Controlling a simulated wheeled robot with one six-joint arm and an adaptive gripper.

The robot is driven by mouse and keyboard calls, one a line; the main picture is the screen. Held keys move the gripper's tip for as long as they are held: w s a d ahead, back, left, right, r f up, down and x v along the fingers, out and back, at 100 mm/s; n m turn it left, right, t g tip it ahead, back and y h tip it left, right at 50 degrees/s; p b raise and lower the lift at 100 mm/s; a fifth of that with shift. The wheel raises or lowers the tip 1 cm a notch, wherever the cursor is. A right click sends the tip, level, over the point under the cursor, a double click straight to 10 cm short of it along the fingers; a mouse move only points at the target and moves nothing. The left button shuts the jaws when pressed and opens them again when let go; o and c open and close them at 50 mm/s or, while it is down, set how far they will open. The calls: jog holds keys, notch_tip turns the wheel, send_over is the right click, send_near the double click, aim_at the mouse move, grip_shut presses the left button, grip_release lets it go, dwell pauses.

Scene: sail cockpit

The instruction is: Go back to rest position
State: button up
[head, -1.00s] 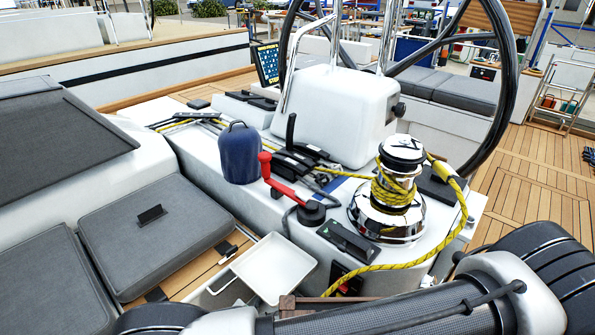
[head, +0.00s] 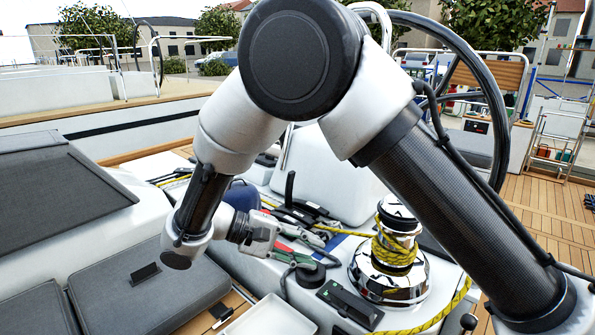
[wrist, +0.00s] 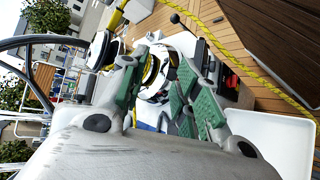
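My arm spans the head view, raised and bent. My gripper (head: 291,248) reaches down to the right, near the black winch-handle socket on the white console (head: 335,284). In the wrist view its two green-padded fingers (wrist: 165,88) stand apart with nothing visible held between them. The chrome winch (head: 390,268) with yellow rope is right of the gripper in the head view. The blue bag (head: 241,194) is partly hidden behind my arm. The red winch handle is almost wholly hidden by my wrist and gripper; I cannot tell its exact pose.
A white tray (head: 270,318) lies at the bottom; it also shows in the wrist view (wrist: 275,140). Grey cushions (head: 150,285) lie to the left. A large black steering wheel (head: 492,95) rises behind the console. Teak deck (head: 545,190) is open to the right.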

jog(key=d+r+m+g+y, duration=0.15)
jog(key=d+r+y, duration=0.35)
jog(key=d, duration=0.5)
jog(key=d+r+m+g+y, duration=0.1)
jog(key=d+r+g+y, duration=0.15)
jog(key=d+r, duration=0.6)
jog(key=s+d+r+m+t+y, duration=0.1)
jog(key=s+d+t+y, duration=0.1)
jog(key=s+d, duration=0.3)
jog(key=s+d+r+m+t+y, duration=0.1)
jog(key=s+d+t+y, duration=0.2)
jog(key=d, duration=0.8)
jog(key=s+t, duration=0.2)
jog(key=s, duration=0.1)
jog(key=shift+r, duration=0.3)
jog(key=shift+y, duration=0.25)
